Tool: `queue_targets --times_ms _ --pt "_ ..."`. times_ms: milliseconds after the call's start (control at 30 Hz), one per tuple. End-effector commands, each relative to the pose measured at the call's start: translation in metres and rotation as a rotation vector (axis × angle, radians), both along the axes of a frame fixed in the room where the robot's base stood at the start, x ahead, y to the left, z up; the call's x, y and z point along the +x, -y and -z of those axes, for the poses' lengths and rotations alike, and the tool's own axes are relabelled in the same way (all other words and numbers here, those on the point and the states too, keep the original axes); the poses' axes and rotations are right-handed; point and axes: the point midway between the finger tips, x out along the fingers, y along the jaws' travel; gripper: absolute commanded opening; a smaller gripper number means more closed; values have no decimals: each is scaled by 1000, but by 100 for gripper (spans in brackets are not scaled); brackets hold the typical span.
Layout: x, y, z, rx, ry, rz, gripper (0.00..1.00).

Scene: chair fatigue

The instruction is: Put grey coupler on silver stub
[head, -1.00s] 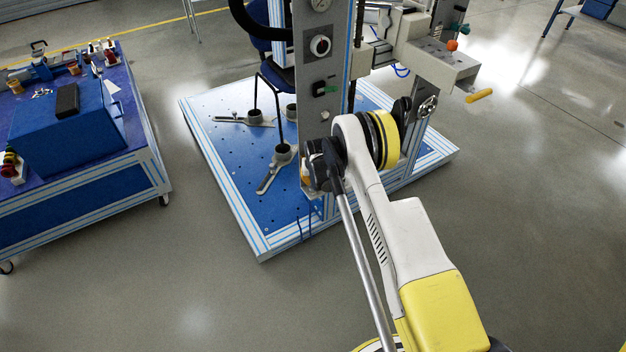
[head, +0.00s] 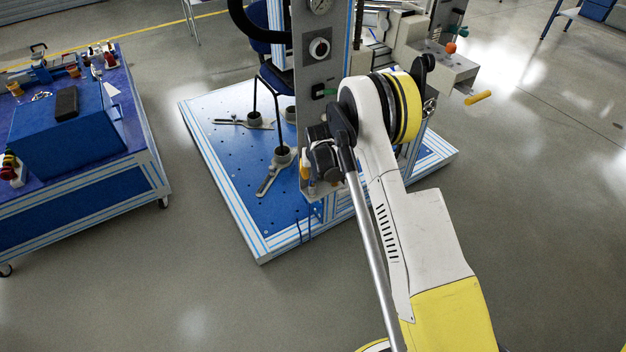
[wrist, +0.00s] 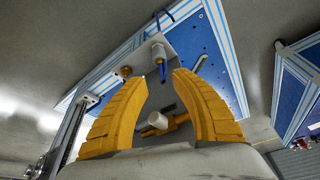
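In the wrist view my gripper (wrist: 154,74) is open, with its two yellow fingers apart and nothing clasped between them. A short light-grey cylinder (wrist: 157,120) shows between the fingers, beside an orange piece (wrist: 180,122) on a grey panel. A silver cylinder (wrist: 158,52) with a blue part stands farther off, beyond the fingertips. I cannot tell for sure which of these is the coupler and which the stub.
The grey upright panel (head: 309,88) with dials stands on a blue perforated platform (head: 225,150). Two grey clamps with black rods lie on the platform. A yellow-handled crank (head: 478,97) juts out at the right. A blue workbench (head: 80,205) stands left, with clear floor between.

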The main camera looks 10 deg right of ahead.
Motion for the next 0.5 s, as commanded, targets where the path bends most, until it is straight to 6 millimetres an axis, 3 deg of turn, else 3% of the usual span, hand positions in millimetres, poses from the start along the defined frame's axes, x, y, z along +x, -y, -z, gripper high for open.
queue_targets --times_ms 200,500 --pt "-8 -1 -23 0 0 0 31" --pt "-9 -1 -25 0 0 0 31"
